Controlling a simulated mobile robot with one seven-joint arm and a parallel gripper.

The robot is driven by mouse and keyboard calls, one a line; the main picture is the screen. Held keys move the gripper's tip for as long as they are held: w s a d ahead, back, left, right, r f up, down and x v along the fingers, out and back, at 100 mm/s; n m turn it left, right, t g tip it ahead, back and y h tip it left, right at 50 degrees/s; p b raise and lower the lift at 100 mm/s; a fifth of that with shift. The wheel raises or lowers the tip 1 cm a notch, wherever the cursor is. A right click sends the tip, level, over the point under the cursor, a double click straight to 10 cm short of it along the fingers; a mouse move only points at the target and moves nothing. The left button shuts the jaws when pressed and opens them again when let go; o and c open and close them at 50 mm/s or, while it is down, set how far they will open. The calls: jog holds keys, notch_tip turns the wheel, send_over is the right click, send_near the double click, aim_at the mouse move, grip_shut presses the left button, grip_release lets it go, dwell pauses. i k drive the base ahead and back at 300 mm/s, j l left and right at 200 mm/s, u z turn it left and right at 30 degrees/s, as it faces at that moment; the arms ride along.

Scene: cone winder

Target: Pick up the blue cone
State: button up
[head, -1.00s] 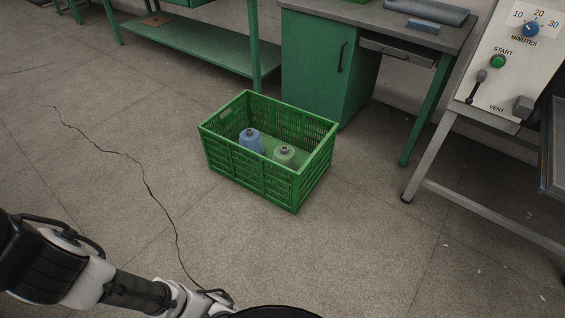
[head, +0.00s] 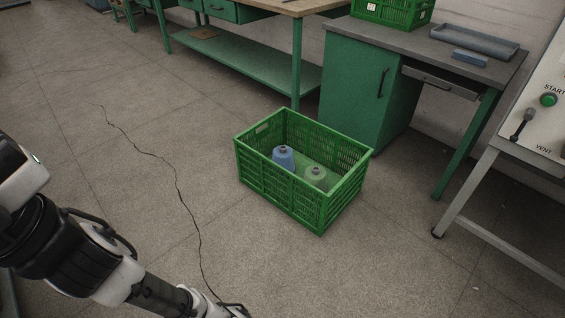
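The blue cone (head: 283,157) stands upright inside a green plastic crate (head: 281,191) on the floor, in the middle of the head view. Its lower part is hidden by the crate's near wall. A pale green cone (head: 316,177) stands just to its right in the same crate. My arm comes in at the lower left, apart from the crate. Only a dark bit of its end (head: 236,309) shows at the bottom edge, and the fingers cannot be made out.
A green desk (head: 362,87) stands behind the crate, with another green crate (head: 395,10) on top. A green workbench (head: 240,70) is at the back. A metal stand (head: 477,187) with a control panel is at right. The cracked floor left of the crate is clear.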

aim_at(282, 154)
jog(key=i+j+z, duration=0.15)
jog(key=i+j, duration=0.25)
jog(key=i, duration=0.2)
jog(key=i+j+z, duration=0.15)
jog(key=i+j, duration=0.3)
jog(key=i+j+z, duration=0.15)
jog(key=i+j, duration=0.4)
jog(key=i+j+z, duration=0.2)
jog(key=i+j, duration=0.4)
jog(key=i+j+z, duration=0.15)
jog(key=i+j, duration=0.35)
jog(key=j, duration=0.2)
